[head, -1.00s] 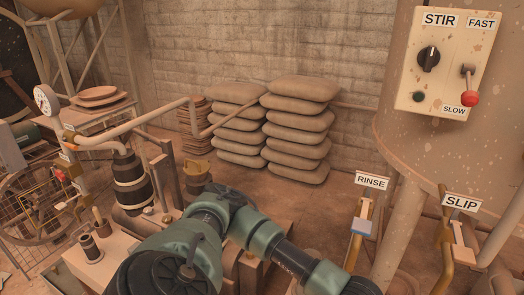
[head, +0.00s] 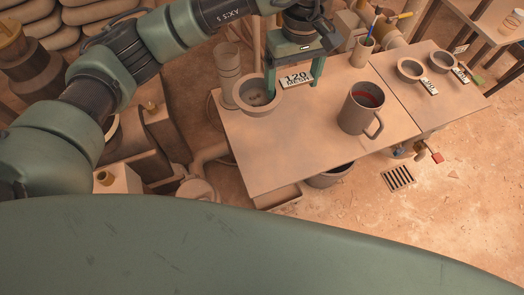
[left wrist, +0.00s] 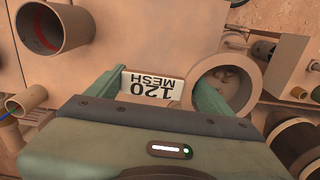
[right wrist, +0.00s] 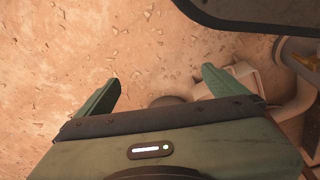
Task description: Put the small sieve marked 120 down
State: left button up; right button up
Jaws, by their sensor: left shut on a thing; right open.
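The small sieve (head: 241,99) is a round tan bowl with a white tag reading 120 MESH (head: 297,79). My left gripper (head: 295,83) is shut on the sieve at its tag end, with the tag between the fingers. The sieve is at the far left corner of the tan bench top (head: 275,150); I cannot tell whether it touches the bench. In the left wrist view the bowl (left wrist: 240,82) is partly hidden by one finger. My right gripper (right wrist: 161,76) is open and empty above bare floor in the right wrist view.
A large mug with red inside (head: 360,118) stands right of the sieve. Two similar small sieves (head: 410,70) (head: 441,62) sit on the right bench section. A cup of brushes (head: 362,52) stands behind. The bench's front left is clear. A floor drain (head: 398,178) lies in front.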

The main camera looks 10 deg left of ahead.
pick_arm(q)
jog(key=shift+d, duration=0.4)
jog(key=shift+f, duration=0.2)
jog(key=b, duration=0.1)
send_over(287, 137)
notch_tip(287, 137, down, 14)
jog(key=shift+w+d+r, duration=0.1)
jog(key=shift+r, duration=0.05)
notch_tip(287, 137, down, 5)
jog(key=shift+f+b, duration=0.15)
jog(key=shift+b, duration=0.35)
pick_arm(e)
notch_tip(287, 137, up, 7)
jog(key=w, duration=0.2)
jog(key=shift+w+a+t, duration=0.25)
jog(key=shift+w+t, duration=0.05)
jog(key=shift+w, duration=0.05)
pick_arm(q)
jog(key=shift+f, duration=0.1)
pick_arm(e)
jog(key=shift+s+f, duration=0.1)
pick_arm(q)
jog(key=o, duration=1.4)
jog(key=shift+c, duration=0.2)
pick_arm(e)
jog(key=shift+r, duration=0.2)
